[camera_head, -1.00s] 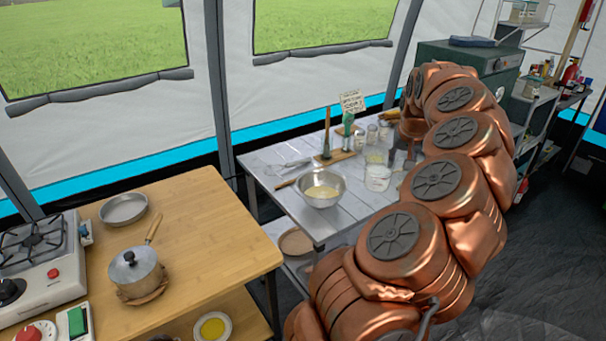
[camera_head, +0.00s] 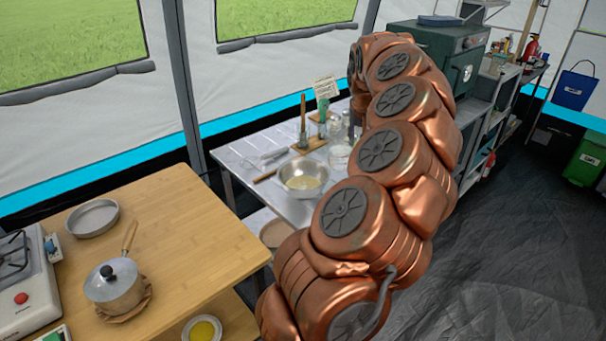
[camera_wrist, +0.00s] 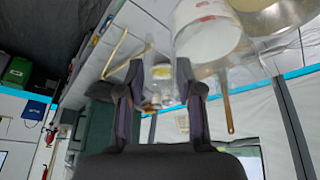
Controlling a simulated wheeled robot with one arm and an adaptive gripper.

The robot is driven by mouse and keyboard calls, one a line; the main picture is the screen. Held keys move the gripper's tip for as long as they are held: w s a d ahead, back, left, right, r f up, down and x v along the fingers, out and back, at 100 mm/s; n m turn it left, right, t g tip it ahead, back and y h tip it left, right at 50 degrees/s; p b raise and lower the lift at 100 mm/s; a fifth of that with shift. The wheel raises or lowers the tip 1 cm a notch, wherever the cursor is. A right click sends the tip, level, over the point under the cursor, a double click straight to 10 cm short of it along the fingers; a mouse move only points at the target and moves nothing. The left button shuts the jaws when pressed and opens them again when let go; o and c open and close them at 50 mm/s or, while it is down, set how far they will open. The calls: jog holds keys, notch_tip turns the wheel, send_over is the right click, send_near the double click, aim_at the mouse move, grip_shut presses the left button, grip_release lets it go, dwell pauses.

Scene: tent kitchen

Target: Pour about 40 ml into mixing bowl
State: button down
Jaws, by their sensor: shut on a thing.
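The mixing bowl (camera_head: 303,194) is a shiny metal bowl with pale yellow contents, on the grey table. Its metal side also shows at the upper right of the wrist view (camera_wrist: 286,20). The vessel's outline and fill level are hard to make out.
A whisk, a wooden-handled utensil and upright bottles are near the bowl. A wooden table (camera_head: 185,250) holds a lidded pot (camera_head: 113,287) and a pan (camera_head: 93,217).

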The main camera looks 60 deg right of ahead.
aim_at(326, 138)
jog(key=w+a+g+h+b, duration=0.1)
jog(key=w, duration=0.1)
jog(key=w+a+r+n+g+h, duration=0.1)
jog(key=w+g, duration=0.1)
jog(key=w+a+g+h+b, duration=0.1)
jog(key=w+a+g+h, duration=0.1)
jog(key=shift+r+b, duration=0.3)
jog(key=shift+r, duration=0.05)
jog(key=shift+w+a+r+n+g+h+p, duration=0.35)
jog(key=shift+w+r+g+p, duration=0.2)
jog(key=shift+r+g, duration=0.2)
jog(key=shift+w+a+f+h, duration=0.15)
jog(key=shift+h, duration=0.2)
jog(key=shift+w+a+f+g+h, duration=0.1)
jog(key=shift+w+a+g+h, duration=0.15)
jog(key=shift+g, duration=0.3)
jog(key=shift+s+d, duration=0.1)
jog(key=shift+d, duration=0.05)
jog(key=shift+s+d, duration=0.2)
jog(key=shift+s, duration=0.15)
jog(key=shift+s, duration=0.1)
